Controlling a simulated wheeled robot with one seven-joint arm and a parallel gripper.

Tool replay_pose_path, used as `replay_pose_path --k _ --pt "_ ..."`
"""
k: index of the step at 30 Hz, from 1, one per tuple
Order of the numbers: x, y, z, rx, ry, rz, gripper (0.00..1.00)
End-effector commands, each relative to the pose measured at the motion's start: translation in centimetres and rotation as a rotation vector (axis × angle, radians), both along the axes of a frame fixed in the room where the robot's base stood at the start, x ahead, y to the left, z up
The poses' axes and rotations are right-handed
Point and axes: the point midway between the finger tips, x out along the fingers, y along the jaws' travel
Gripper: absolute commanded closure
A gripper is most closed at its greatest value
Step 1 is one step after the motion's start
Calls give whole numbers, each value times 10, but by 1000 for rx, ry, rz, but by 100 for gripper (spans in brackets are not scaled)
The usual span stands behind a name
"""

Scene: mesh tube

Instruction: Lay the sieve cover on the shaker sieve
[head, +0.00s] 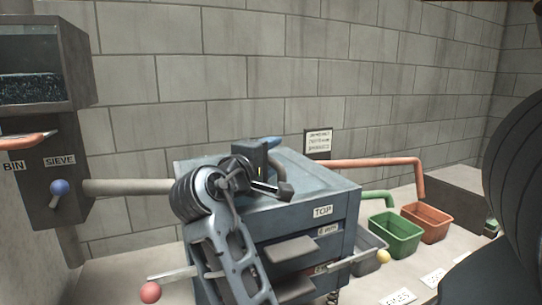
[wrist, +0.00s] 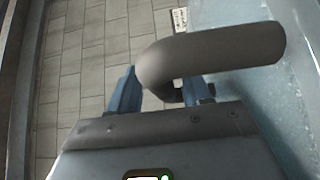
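The shaker sieve is a blue-grey box (head: 335,205) labelled TOP, with several tiers at its front. My gripper (head: 271,152) is over the left part of its top in the head view. In the wrist view my gripper's two blue fingers (wrist: 161,92) stand apart. A thick grey bent bar (wrist: 225,55) crosses over the right finger, and its bend lies between the fingers. Whether the fingers press on it is unclear. I cannot tell a separate sieve cover from the box's top; a pale blue surface (wrist: 285,110) lies at the right in the wrist view.
Green (head: 395,232) and orange (head: 426,222) bins stand right of the shaker. A red pipe (head: 375,163) reaches over them. A dark hopper (head: 45,120) with a blue knob (head: 59,187) stands left, joined by a grey pipe (head: 128,187). A block wall (head: 260,80) closes the back.

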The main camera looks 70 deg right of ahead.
Motion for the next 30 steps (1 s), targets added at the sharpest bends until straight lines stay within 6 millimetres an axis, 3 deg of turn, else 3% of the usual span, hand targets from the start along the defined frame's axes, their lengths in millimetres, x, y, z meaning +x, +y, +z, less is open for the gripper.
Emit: replay_pose_path --k 11,24,30 --pt "1 3 -3 4 4 1 45" --pt "15 65 -3 2 2 3 45" --pt "16 76 -2 1 2 1 45"
